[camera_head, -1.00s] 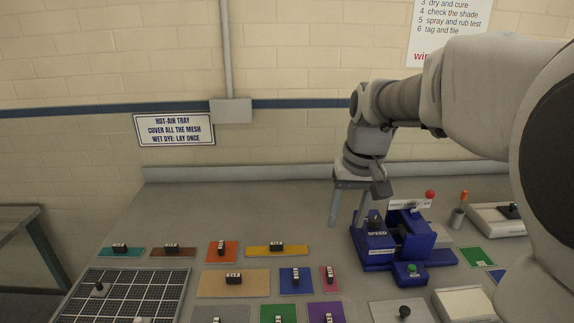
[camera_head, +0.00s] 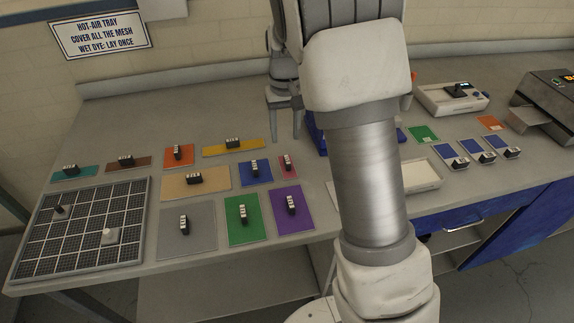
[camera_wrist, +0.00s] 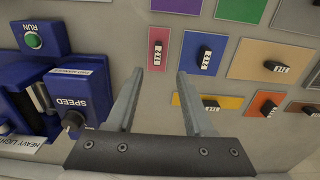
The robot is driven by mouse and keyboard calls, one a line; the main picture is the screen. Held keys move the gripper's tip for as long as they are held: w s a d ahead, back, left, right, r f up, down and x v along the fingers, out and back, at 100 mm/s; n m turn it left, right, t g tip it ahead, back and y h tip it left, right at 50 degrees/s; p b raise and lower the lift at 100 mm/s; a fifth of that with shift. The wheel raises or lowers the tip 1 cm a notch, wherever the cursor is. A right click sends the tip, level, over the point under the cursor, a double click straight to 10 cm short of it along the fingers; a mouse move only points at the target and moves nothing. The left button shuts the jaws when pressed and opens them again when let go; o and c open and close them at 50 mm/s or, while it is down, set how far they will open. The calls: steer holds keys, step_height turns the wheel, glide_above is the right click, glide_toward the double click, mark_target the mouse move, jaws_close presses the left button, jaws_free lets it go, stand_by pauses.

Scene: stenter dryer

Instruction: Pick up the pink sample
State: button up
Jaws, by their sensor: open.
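The pink sample (camera_head: 292,174) is a small, narrow card with a black handle and a white label on it. It lies flat on the grey bench, just right of the blue sample (camera_head: 246,180). In the wrist view the pink sample (camera_wrist: 158,33) lies beyond and roughly between my fingertips, its handle upright in the picture. My gripper (camera_wrist: 160,72) is open with nothing between its fingers. In the head view my gripper (camera_head: 284,125) is above the bench behind the pink sample, apart from it. My arm hides part of the bench to the right.
Other samples lie around: yellow (camera_head: 220,151), tan (camera_head: 215,178), green (camera_head: 236,233) and purple (camera_head: 300,222) among them. A mesh tray (camera_head: 40,262) is at the left. In the wrist view a blue machine (camera_wrist: 75,97) with a SPEED knob stands close to the left finger.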

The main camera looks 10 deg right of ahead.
mark_target(287, 159)
steer(key=f, duration=0.9)
steer(key=shift+s+d, duration=0.1)
steer(key=shift+d, duration=0.1)
jaws_close()
